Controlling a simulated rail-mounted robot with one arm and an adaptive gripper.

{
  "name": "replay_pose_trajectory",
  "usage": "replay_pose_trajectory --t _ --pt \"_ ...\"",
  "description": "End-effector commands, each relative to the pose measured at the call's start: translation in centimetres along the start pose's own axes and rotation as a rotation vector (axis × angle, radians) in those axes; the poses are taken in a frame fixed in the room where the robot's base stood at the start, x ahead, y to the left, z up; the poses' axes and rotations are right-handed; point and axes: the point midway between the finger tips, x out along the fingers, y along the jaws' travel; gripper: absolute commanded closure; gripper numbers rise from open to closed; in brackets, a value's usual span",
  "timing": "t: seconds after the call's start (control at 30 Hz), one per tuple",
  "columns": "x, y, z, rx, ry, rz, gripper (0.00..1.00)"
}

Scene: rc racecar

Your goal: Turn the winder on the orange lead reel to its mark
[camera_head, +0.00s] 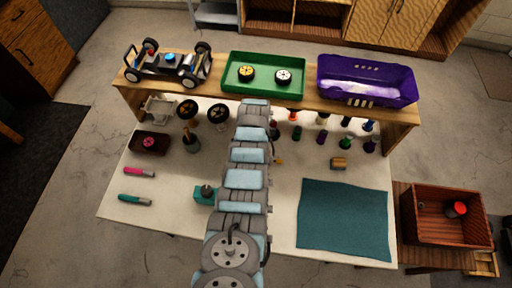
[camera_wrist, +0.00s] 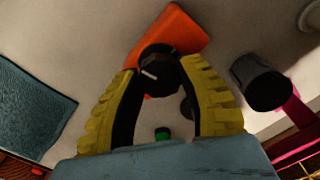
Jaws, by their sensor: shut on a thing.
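The orange lead reel (camera_wrist: 180,28) shows in the wrist view as an orange body behind a dark round winder (camera_wrist: 166,62). A short pale line lies on the winder's face, pointing toward the lower right. My gripper (camera_wrist: 158,70) has yellow fingers with dark pads. It is shut on the winder, one finger at each side. The reel's lower part is partly hidden by the winder and fingers. In the head view my arm hides the reel and most of my gripper. I cannot make out the target mark on the reel.
In the wrist view a dark cylinder (camera_wrist: 262,82) stands close right of my gripper. Several coloured pegs stand right of my arm.

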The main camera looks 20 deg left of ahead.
Motion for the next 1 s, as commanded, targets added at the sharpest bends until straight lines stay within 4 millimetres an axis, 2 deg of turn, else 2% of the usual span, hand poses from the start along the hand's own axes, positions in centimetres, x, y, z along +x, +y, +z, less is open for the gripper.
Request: replay_pose_trajectory --t 0.3,0.7,1.0 --pt "0.10 0.06 0.04 0.253 -0.001 0.001 0.96" --pt "0.11 0.07 0.04 0.295 -0.001 0.001 0.96" --pt "0.10 0.08 0.09 0.538 -0.001 0.003 0.96"
